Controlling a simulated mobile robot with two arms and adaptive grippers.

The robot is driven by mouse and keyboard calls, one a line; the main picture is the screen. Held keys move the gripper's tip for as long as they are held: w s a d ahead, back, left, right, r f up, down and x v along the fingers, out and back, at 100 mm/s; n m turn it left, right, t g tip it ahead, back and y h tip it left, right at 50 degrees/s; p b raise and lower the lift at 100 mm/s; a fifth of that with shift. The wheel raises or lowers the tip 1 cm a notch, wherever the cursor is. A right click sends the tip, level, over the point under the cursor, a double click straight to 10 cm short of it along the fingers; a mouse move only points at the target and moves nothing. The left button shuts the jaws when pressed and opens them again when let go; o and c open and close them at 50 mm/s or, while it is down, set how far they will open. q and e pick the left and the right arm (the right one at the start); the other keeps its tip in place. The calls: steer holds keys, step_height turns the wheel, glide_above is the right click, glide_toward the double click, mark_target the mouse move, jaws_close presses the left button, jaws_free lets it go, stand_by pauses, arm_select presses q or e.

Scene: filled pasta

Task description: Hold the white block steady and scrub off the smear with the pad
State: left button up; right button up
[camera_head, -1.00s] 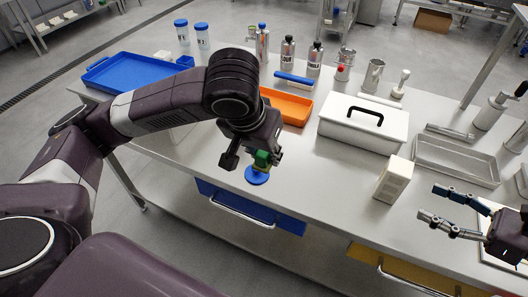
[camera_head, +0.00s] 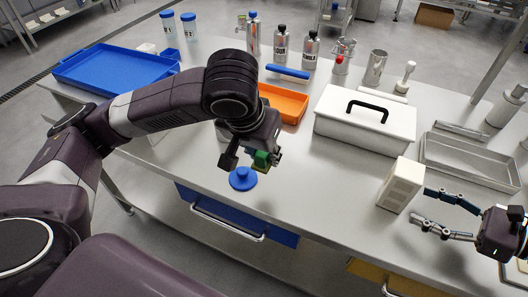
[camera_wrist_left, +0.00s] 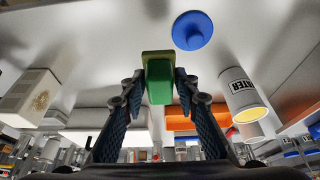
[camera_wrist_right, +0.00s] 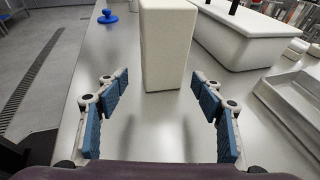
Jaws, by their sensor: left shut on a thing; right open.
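The white block (camera_head: 401,185) stands upright near the table's front edge, right of centre. In the left wrist view, the block (camera_wrist_left: 30,92) shows a tan smear (camera_wrist_left: 41,100) on one face. My left gripper (camera_head: 250,150) is shut on the green and yellow pad (camera_head: 262,158), held above the table left of the block; the pad (camera_wrist_left: 159,80) shows between its fingers. My right gripper (camera_head: 432,209) is open just right of the block. In the right wrist view, the block (camera_wrist_right: 166,45) stands ahead of the open fingers, apparently not touching them.
A blue knobbed disc (camera_head: 243,179) lies near the front edge below my left gripper. A white lidded box (camera_head: 350,130) stands behind the block, with a metal tray (camera_head: 470,160) to its right. An orange tray (camera_head: 290,104) and several bottles are farther back. The table between pad and block is clear.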

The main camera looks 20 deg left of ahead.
mark_target(399, 196)
steer(key=x, duration=0.5)
steer(key=shift+w+f, duration=0.1)
steer(key=shift+f, duration=0.05)
steer(key=shift+b+x, duration=0.4)
steer(key=shift+x, duration=0.6)
steer(key=c, duration=0.9)
steer(key=shift+c, duration=0.2)
